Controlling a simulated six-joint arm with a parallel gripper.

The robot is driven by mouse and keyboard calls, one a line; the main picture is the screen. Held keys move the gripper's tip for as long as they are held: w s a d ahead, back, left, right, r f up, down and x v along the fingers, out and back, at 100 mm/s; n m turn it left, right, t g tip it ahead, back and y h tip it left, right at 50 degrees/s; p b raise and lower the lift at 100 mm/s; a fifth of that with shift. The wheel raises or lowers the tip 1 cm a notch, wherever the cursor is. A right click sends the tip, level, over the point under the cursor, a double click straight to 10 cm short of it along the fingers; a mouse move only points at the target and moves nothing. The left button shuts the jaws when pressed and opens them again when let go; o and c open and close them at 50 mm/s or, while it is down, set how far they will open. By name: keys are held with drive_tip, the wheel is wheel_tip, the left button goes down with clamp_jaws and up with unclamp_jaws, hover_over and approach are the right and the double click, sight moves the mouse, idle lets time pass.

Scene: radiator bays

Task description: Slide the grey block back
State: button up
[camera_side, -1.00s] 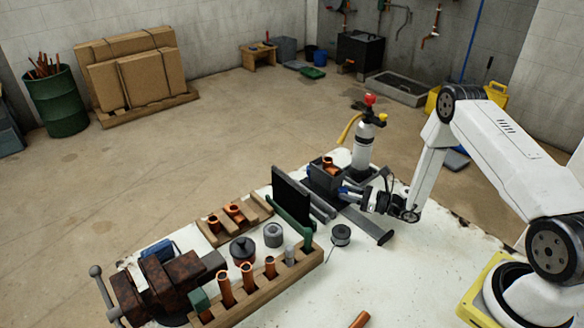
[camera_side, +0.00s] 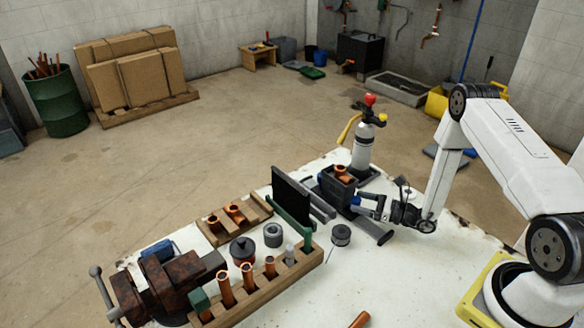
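The dark grey block (camera_side: 337,188) sits on the metal slide at the back of the white bench, with a copper fitting (camera_side: 341,171) in its top. Whether a fingertip touches the block or the blue part cannot be told at this size.
A black upright plate (camera_side: 290,193) stands left of the block. A gas torch (camera_side: 363,145) stands close behind it. A solder spool (camera_side: 341,236), wooden rack (camera_side: 262,292) with copper pipes and rusty vise (camera_side: 165,285) are nearer. The bench's front right is mostly clear.

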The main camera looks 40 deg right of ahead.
drive_tip(key=shift+s, duration=0.1)
drive_tip(key=shift+v, duration=3.85)
